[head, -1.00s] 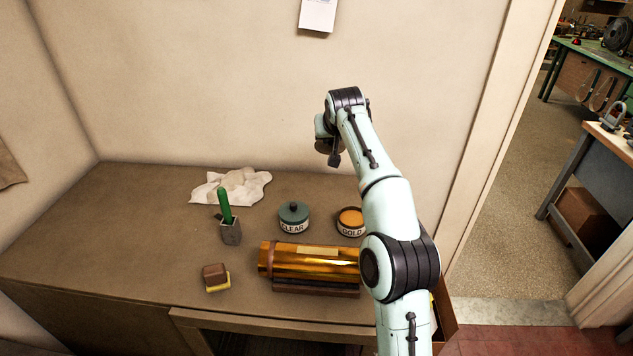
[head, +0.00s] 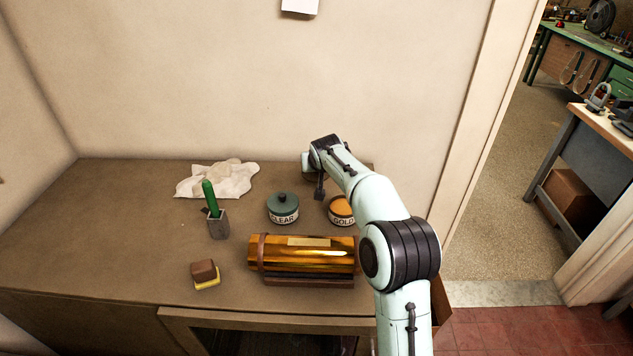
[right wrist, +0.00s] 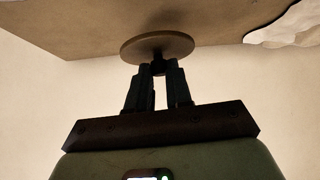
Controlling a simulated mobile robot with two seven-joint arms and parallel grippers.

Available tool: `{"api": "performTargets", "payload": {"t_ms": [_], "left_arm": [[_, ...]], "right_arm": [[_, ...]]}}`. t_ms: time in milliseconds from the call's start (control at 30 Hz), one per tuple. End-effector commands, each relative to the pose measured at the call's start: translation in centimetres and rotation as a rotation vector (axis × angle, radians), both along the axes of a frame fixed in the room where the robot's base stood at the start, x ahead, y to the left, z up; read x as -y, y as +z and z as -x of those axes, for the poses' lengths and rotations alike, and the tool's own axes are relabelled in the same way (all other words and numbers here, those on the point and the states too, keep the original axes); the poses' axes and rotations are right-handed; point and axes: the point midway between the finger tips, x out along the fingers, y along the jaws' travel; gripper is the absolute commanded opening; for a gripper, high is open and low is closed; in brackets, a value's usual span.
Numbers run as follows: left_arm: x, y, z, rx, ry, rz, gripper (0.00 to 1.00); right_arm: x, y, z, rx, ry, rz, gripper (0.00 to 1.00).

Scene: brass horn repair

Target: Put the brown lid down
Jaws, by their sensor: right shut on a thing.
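The brown lid (right wrist: 150,46) is a round flat disc in the right wrist view. My right gripper (right wrist: 158,70) is shut on its small dark knob. The lid is close to the table's back edge; I cannot tell whether it touches the tabletop. The GOLD jar (head: 343,220) has no lid on and shows orange contents. My left gripper is not in view.
A CLEAR jar (head: 283,215) with a teal lid stands left of the GOLD jar. A brass cylinder (head: 300,253) lies in front. A white cloth (head: 235,180), a green-handled tool (head: 210,198) in a grey holder (head: 218,226), and a brown-and-yellow block (head: 205,273) are further left.

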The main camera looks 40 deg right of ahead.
Motion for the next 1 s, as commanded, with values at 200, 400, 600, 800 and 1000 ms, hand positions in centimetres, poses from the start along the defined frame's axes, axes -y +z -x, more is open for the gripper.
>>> {"api": "performTargets", "payload": {"t_ms": [200,400,600,800,1000], "left_arm": [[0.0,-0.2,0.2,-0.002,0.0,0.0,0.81],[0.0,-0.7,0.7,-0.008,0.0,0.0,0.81],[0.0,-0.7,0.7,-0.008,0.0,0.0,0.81],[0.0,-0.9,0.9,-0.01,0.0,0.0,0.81],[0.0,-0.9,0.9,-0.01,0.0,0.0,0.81]], "right_arm": [[0.0,-1.4,-0.1,0.001,0.0,0.0,0.0],[0.0,-4.5,0.0,-0.002,0.001,0.0,0.0],[0.0,-4.9,-0.1,0.003,0.001,0.001,0.0],[0.0,-5.2,-0.1,0.002,0.001,0.0,0.0],[0.0,-5.2,-0.1,0.002,0.001,0.0,0.45]]}}
